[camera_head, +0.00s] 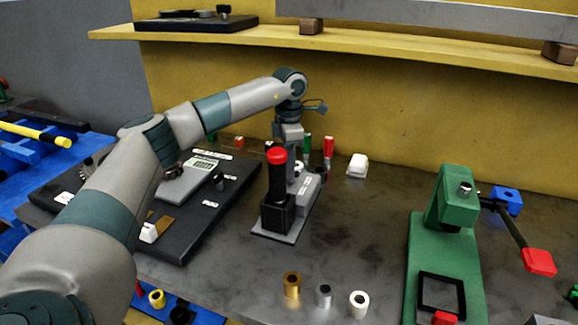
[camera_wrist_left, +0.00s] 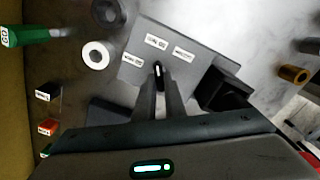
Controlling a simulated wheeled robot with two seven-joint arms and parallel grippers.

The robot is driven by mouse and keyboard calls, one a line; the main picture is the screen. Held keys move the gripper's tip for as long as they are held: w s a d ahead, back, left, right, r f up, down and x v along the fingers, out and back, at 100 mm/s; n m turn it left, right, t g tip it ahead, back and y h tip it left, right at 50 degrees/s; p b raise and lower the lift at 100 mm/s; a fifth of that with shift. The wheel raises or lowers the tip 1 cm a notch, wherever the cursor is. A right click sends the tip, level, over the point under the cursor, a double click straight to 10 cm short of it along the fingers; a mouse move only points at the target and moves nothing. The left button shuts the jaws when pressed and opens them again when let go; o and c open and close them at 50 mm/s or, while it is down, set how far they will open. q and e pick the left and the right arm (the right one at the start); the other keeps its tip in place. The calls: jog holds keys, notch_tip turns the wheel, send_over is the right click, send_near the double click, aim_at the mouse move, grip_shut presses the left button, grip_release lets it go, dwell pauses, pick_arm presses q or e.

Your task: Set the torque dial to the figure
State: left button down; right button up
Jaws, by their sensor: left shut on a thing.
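The torque dial (camera_wrist_left: 158,70) shows in the left wrist view as a small dark knob with a white line, on a grey labelled face (camera_wrist_left: 136,76). Several white labels lie around it, their print too small to read. My left gripper (camera_wrist_left: 158,88) is shut on the dial, a finger on each side. In the head view my left gripper (camera_head: 291,150) comes down at the grey unit (camera_head: 307,188), partly behind a black handle with a red cap (camera_head: 277,156); the dial is hidden there. A grey device with a small display (camera_head: 203,163) stands on the black board; its figure is unreadable.
The black board (camera_head: 190,240) lies left of the unit. A green press (camera_head: 445,250) with a red-tipped lever stands at the right. Brass, grey and white rings (camera_head: 291,285) stand at the front. Small coloured pieces and a white block (camera_head: 357,165) are behind. A shelf (camera_head: 380,42) runs above.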

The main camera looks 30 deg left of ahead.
pick_arm(q)
jog(key=n, duration=0.3)
jog(key=shift+r+n, duration=0.1)
jog(key=shift+n, duration=0.3)
jog(key=n, duration=0.2)
jog(key=shift+d+n+p, duration=0.1)
jog(key=shift+n+p, duration=0.2)
jog(key=shift+p, duration=0.1)
jog(key=n, duration=0.3)
jog(key=shift+d, duration=0.1)
jog(key=shift+n, duration=1)
pick_arm(e)
jog(key=shift+w+a+r+t, duration=0.65)
jog(key=shift+a+r, duration=0.15)
jog(key=shift+a, duration=0.1)
pick_arm(q)
jog(key=shift+p, duration=0.3)
pick_arm(e)
jog(key=shift+s, duration=0.35)
pick_arm(q)
jog(key=c, duration=1.8)
grip_release()
pick_arm(e)
jog(key=shift+s+d+f, duration=0.1)
jog(key=shift+d, duration=0.1)
jog(key=shift+w+d, duration=0.1)
jog(key=shift+w, duration=0.1)
